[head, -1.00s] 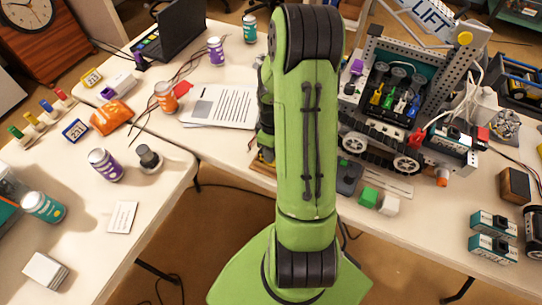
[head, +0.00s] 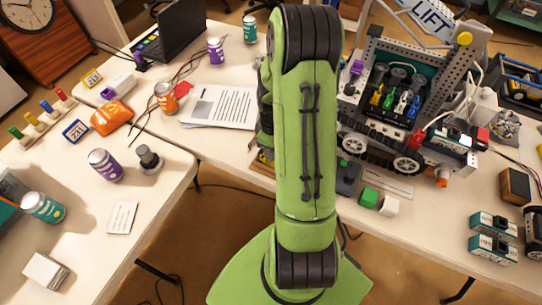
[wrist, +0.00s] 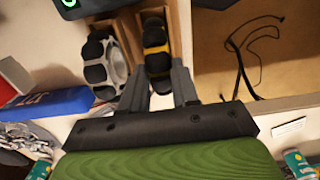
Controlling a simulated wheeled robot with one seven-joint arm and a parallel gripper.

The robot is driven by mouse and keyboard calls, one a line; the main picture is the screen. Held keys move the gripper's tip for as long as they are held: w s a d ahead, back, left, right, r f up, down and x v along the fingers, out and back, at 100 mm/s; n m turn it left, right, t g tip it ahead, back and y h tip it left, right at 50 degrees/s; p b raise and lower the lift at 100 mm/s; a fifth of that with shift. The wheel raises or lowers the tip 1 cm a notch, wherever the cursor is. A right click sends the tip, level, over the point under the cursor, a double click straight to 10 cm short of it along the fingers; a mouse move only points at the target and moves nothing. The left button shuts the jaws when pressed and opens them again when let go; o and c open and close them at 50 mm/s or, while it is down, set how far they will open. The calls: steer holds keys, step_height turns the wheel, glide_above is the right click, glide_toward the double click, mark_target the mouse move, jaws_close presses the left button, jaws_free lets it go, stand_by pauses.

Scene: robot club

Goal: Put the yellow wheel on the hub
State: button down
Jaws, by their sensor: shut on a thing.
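The yellow wheel (wrist: 155,42), a black ribbed tyre with yellow showing at its edge, is between the fingertips of my gripper (wrist: 160,78) in the wrist view. My gripper is shut on it, at a wooden tray (wrist: 184,38). A wheel with a pale rim and black tyre (wrist: 104,62) lies just left of it. In the head view my arm hides the gripper and most of the tray (head: 262,166). The hub is not clearly identifiable; an orange round part (head: 442,176) sticks out low on the wheeled machine (head: 392,100).
A dark post on a round base (head: 150,160) stands on the left table by a purple can (head: 105,165). Green (head: 369,197) and white (head: 389,206) blocks lie near the right table's front edge. A floor gap separates the tables.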

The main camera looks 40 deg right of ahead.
steer(key=shift+r+p, duration=2.15)
steer(key=shift+r, duration=0.8)
